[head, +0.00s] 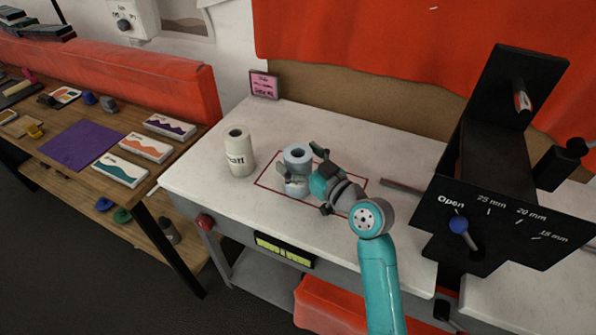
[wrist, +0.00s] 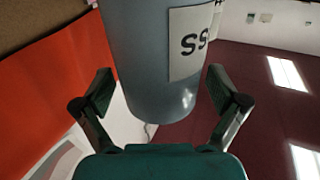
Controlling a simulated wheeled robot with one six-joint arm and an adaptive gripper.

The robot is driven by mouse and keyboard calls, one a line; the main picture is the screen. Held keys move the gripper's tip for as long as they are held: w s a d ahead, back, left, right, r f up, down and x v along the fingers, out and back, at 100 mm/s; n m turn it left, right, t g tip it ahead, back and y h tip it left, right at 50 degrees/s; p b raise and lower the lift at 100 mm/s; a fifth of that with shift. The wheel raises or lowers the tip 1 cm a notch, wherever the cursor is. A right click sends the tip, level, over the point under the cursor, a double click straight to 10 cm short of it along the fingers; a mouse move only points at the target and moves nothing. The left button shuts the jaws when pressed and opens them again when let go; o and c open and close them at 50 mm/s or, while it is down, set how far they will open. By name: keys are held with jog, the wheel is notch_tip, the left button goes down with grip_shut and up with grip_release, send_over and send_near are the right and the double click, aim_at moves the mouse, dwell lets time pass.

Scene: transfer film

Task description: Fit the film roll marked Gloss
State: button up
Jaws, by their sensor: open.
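A grey-blue film roll (head: 297,153) stands upright on the white table inside a red outlined rectangle. In the wrist view the same roll (wrist: 145,60) fills the upper middle, and its white label shows the letters "SS". My gripper (head: 302,168) is open with its fingers on either side of this roll. In the wrist view the fingers (wrist: 160,95) stand apart, left and right of the roll, with no clear grip on it. A cream roll (head: 238,150) with a partly visible label, seemingly "Matt", stands to the left. The black machine (head: 488,165) stands at the right.
A pink sign (head: 264,85) stands at the table's back left. A wooden bench with cards and a purple sheet (head: 82,146) is at the left.

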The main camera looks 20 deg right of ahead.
jog(key=c, duration=1.5)
jog(key=shift+c, duration=0.3)
jog(key=shift+r, duration=0.2)
